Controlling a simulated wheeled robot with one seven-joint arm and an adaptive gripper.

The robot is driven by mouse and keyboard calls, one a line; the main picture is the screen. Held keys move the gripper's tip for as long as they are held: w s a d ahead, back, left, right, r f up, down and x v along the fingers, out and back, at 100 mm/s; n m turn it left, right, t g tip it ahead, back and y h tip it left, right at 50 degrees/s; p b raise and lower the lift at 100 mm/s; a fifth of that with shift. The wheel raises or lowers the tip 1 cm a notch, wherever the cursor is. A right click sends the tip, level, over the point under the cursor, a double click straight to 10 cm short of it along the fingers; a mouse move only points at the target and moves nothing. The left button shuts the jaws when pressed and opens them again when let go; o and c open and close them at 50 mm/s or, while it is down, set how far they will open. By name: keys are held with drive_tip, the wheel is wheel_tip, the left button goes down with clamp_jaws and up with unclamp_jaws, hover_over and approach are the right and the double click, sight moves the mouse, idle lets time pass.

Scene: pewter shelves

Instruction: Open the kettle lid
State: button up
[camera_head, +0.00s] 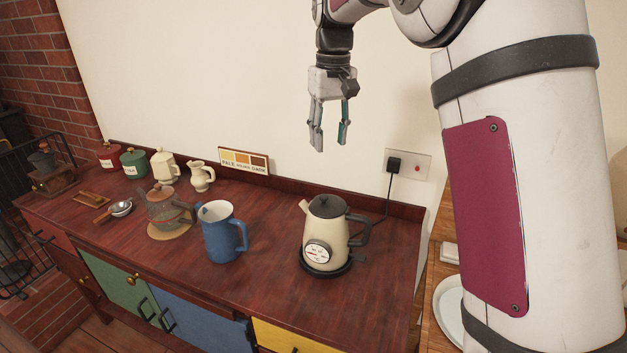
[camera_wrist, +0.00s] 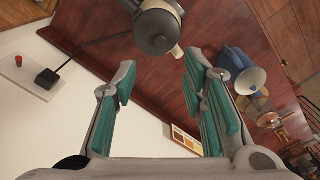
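The cream kettle (camera_head: 325,232) stands upright on its dark round base at the right end of the wooden counter. Its dark lid (camera_head: 328,206) with a small knob is closed on top, the spout points left and the dark handle is on the right. In the wrist view the kettle's lid (camera_wrist: 157,32) shows at the top, beyond the fingers. My gripper (camera_head: 331,147) hangs in the air, well above the kettle, with its fingers pointing down. The gripper (camera_wrist: 160,85) is open and empty, its teal pads apart.
A blue jug (camera_head: 221,233) stands left of the kettle, with a glass pot (camera_head: 166,212) farther left. A wall socket with a black plug (camera_head: 394,164) and cord is behind the kettle. A colour sign (camera_head: 244,160) leans at the wall. Counter between jug and kettle is bare.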

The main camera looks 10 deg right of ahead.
drive_tip(key=w+f, duration=0.1)
drive_tip(key=w, duration=0.1)
drive_tip(key=p, duration=0.3)
approach(323, 196)
wheel_tip(323, 196, down, 8)
drive_tip(key=shift+w+f, duration=0.1)
drive_tip(key=shift+w, duration=0.05)
clamp_jaws()
